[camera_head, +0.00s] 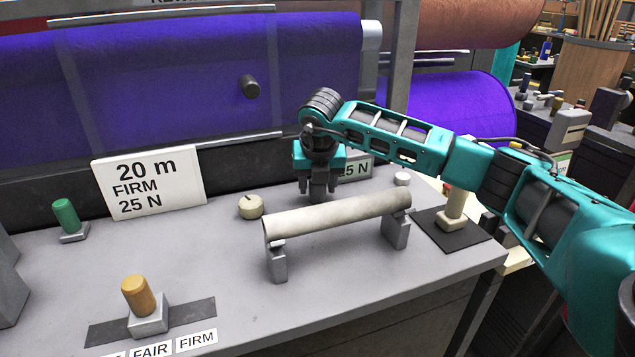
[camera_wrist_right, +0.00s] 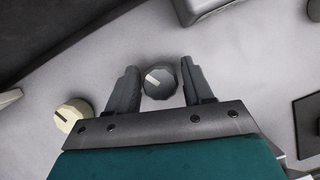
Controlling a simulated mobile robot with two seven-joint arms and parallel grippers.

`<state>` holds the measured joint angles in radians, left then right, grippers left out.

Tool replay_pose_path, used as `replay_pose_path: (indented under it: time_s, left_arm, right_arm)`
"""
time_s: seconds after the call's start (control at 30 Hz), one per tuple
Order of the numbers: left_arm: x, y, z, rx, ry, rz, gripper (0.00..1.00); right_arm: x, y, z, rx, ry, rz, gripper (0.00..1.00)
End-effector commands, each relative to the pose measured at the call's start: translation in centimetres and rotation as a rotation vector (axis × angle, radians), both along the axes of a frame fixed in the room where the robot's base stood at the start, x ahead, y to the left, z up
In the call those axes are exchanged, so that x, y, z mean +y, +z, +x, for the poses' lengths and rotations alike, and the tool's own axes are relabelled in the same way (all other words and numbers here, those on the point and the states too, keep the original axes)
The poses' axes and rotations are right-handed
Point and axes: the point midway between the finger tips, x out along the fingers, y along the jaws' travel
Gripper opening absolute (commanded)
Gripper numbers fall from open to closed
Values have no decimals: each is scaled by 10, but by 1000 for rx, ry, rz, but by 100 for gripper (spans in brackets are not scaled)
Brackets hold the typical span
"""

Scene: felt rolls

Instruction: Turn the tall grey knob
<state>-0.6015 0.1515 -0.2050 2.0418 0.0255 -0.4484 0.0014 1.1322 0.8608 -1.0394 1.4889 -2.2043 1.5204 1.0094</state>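The grey knob (camera_wrist_right: 160,84) shows in the right wrist view as a round faceted cap with a white pointer line angled to the upper left. My right gripper (camera_wrist_right: 159,68) is open, with one finger on each side of the knob. A narrow gap shows at the left finger; the right finger is very close, and I cannot tell if it touches. In the head view my right gripper (camera_head: 318,197) points down at the bench behind the pale roll, and the grey knob is hidden there. My left gripper is not in view.
A cream knob (camera_head: 251,207) stands left of the gripper. A pale roll (camera_head: 338,216) on two supports lies in front. A sign (camera_head: 149,183) reads 20 m, FIRM, 25 N. A green-handled control (camera_head: 67,219) and an orange-handled lever (camera_head: 138,296) stand left. Purple felt rolls (camera_head: 190,80) are behind.

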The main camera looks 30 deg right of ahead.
Motion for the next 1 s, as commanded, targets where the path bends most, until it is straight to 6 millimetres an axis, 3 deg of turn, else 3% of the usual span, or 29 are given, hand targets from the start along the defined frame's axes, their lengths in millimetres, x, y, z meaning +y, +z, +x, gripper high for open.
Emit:
replay_pose_path:
  time_s: [0.1, 0.47, 1.0]
  left_arm:
    - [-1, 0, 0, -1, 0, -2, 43]
    - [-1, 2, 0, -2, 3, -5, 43]
    - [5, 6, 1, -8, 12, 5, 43]
  right_arm:
    - [0, 0, 0, 0, 1, 0, 63]
    - [2, 9, -2, -2, 2, 0, 63]
    - [21, 106, -38, -2, 2, 0, 63]
